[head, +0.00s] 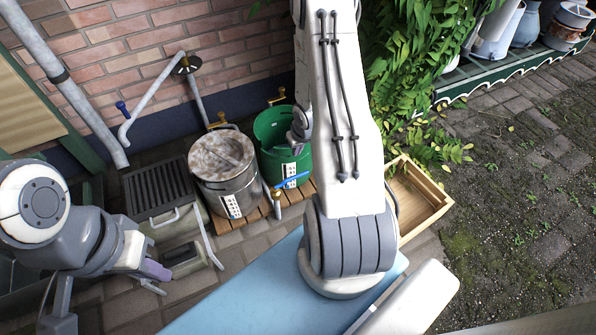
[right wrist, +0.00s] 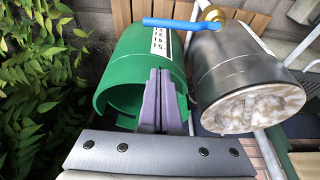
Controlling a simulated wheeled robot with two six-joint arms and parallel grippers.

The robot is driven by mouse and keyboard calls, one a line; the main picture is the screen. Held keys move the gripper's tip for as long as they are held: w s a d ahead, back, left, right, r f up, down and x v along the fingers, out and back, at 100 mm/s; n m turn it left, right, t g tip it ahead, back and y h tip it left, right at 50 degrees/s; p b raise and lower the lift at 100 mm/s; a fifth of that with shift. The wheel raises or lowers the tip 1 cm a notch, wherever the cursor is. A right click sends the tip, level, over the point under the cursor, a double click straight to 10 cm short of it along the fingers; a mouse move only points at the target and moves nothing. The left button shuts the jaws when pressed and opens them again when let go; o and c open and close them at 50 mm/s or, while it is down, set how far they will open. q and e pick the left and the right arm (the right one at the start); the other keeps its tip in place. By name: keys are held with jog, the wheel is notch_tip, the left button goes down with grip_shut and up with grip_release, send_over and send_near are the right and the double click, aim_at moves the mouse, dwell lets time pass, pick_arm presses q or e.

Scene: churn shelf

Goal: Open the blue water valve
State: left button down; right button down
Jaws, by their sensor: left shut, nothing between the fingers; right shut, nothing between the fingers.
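A blue lever (head: 291,180) sits on a tap on a short upright pipe in front of the green bucket (head: 272,131). In the right wrist view the blue lever (right wrist: 182,23) lies across the top, beside a brass fitting (right wrist: 212,14). A second blue handle (head: 121,106) is on the pale bent pipe by the wall. My right gripper (head: 299,128) is beside the green bucket, partly hidden by my arm. In the right wrist view its shut fingers (right wrist: 158,75) are in front of the bucket, apart from the lever. My left gripper (head: 156,270) is low at the left, shut and empty.
A metal drum (head: 223,170) stands left of the green bucket on wooden slats (head: 226,223). A grey grated basin (head: 156,187) is further left. A wooden crate (head: 419,203) and leafy plants (head: 410,75) are at the right. Open paving (head: 510,190) lies beyond.

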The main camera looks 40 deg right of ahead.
notch_tip(320, 180, down, 9)
jog(key=b, duration=0.8)
jog(key=shift+s+r, duration=0.15)
jog(key=shift+s, duration=0.3)
jog(key=shift+s, duration=0.1)
